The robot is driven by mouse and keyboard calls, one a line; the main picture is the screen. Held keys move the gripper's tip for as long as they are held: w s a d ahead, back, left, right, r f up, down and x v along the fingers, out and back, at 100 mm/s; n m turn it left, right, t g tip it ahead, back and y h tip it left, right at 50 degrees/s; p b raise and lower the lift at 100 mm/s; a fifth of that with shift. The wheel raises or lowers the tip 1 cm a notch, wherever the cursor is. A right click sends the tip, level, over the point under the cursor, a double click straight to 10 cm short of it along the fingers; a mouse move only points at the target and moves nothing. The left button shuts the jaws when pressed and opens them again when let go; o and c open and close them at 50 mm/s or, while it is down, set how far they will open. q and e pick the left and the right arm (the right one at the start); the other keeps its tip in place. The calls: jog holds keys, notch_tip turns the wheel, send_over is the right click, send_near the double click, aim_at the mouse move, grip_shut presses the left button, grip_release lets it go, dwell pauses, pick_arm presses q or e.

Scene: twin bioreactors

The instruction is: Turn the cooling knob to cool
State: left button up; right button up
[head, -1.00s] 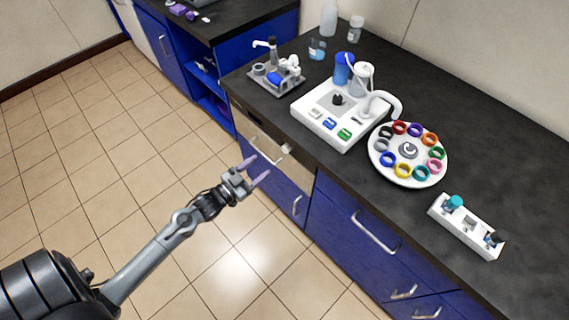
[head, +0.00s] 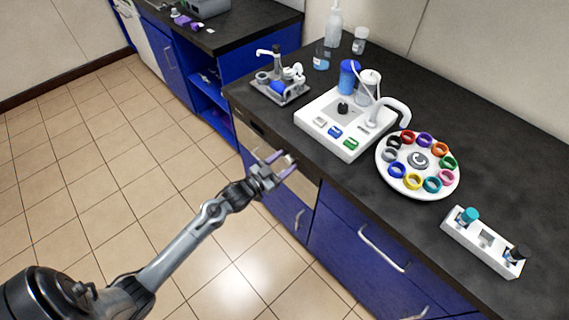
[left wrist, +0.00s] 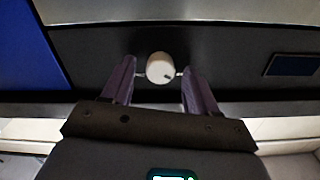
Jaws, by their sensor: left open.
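The cooling knob (left wrist: 158,66) is a round white knob on a dark panel strip in the left wrist view. A small dark mark shows at its lower right. In the head view the knob (head: 291,157) is on the counter's front, partly hidden by my gripper. My left gripper (head: 285,163) is open at the knob, its purple fingers on either side of it. In the left wrist view, the left gripper (left wrist: 160,76) has a finger at each side of the knob, with small gaps. My right gripper is not in view.
A small dark display (left wrist: 291,65) sits right of the knob in the left wrist view. The black countertop (head: 300,185) overhangs above, carrying a white bioreactor base (head: 322,117), a round carousel of coloured rings (head: 418,182) and a white vial rack (head: 484,240). Open tiled floor lies left.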

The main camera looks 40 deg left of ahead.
pick_arm(q)
jog(key=shift+w, duration=0.35)
jog(key=c, duration=1)
jog(key=shift+c, duration=0.2)
